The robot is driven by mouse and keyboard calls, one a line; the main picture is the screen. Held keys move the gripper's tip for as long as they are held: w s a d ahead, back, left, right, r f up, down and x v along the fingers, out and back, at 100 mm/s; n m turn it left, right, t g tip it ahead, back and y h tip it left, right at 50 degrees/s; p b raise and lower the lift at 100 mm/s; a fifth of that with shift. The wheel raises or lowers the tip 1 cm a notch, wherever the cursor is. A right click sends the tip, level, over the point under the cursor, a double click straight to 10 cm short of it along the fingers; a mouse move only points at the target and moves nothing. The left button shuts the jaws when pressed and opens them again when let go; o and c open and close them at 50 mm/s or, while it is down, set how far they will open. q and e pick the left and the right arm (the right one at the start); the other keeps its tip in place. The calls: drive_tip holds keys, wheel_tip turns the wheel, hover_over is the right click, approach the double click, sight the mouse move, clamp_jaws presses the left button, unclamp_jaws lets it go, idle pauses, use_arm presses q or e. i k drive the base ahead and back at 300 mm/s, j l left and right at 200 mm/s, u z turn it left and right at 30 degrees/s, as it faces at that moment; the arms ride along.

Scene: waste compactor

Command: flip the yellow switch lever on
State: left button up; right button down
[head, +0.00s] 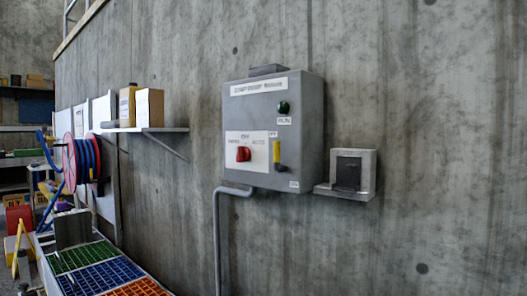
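The yellow switch lever (277,151) is on the front of a grey control box (292,98) mounted on the concrete wall. The lever stands upright, with a dark part (281,168) at its lower end. A small label (273,134) is above it; its text is too small to read surely. Neither of my grippers shows in the head view, and nothing is touching the lever.
A red rotary knob (243,154) on a white plate is left of the lever. A green button (283,107) is above. A small shelf (345,192) holds a dark block right of the box. A grey conduit (217,240) runs down. Coloured trays (95,273) are lower left.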

sight(278, 169)
drive_tip(key=i+j, duration=0.1)
drive_tip(key=j, duration=0.9)
drive_tip(key=i+j, duration=0.15)
drive_tip(key=j, duration=0.3)
drive_tip(key=i+j, duration=0.1)
drive_tip(key=j, duration=0.4)
drive_tip(key=z, duration=0.05)
